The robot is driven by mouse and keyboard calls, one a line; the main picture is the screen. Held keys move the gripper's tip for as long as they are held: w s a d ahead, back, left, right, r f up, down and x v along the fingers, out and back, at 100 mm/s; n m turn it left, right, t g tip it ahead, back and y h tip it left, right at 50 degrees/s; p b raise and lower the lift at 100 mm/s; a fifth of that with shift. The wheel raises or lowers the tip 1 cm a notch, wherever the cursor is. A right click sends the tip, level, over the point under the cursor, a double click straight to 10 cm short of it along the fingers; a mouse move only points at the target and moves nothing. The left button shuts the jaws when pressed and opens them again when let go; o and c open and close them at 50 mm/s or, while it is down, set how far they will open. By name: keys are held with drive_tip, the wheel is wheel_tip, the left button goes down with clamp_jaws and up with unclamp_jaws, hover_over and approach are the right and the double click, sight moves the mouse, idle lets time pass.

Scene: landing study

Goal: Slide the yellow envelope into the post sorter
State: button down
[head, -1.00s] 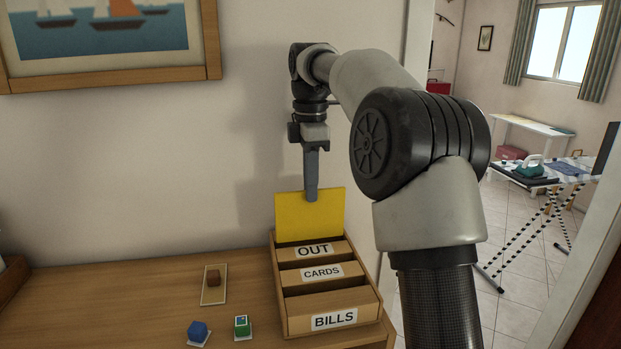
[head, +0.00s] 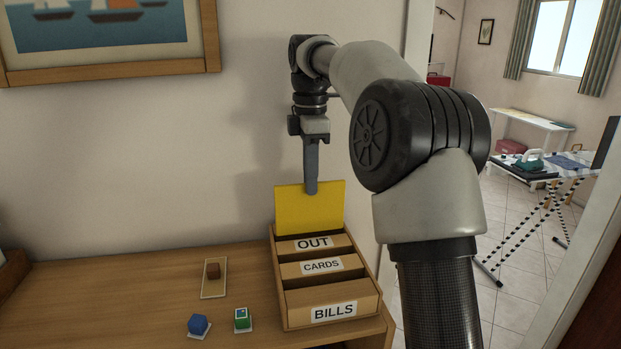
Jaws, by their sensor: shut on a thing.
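The yellow envelope (head: 309,212) stands upright at the back of the post sorter (head: 333,296). Its lower edge is hidden behind the divider labelled OUT, so I cannot see how deep it sits. The sorter is a wooden box with stepped compartments labelled OUT, CARDS and BILLS from back to front.
The sorter stands at the right end of a wooden desk (head: 120,305). A wall with a framed picture (head: 110,76) rises behind.

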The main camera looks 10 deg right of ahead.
drive_tip(key=shift+f+b, duration=1.65)
drive_tip(key=shift+f, duration=1.15)
drive_tip(key=c, duration=1.5)
unclamp_jaws()
drive_tip(key=shift+c, duration=0.2)
drive_tip(key=shift+r, duration=0.1)
drive_tip(key=shift+r+p, duration=1.75)
drive_tip(key=shift+r, duration=3.65)
drive_tip(key=shift+r, duration=0.1)
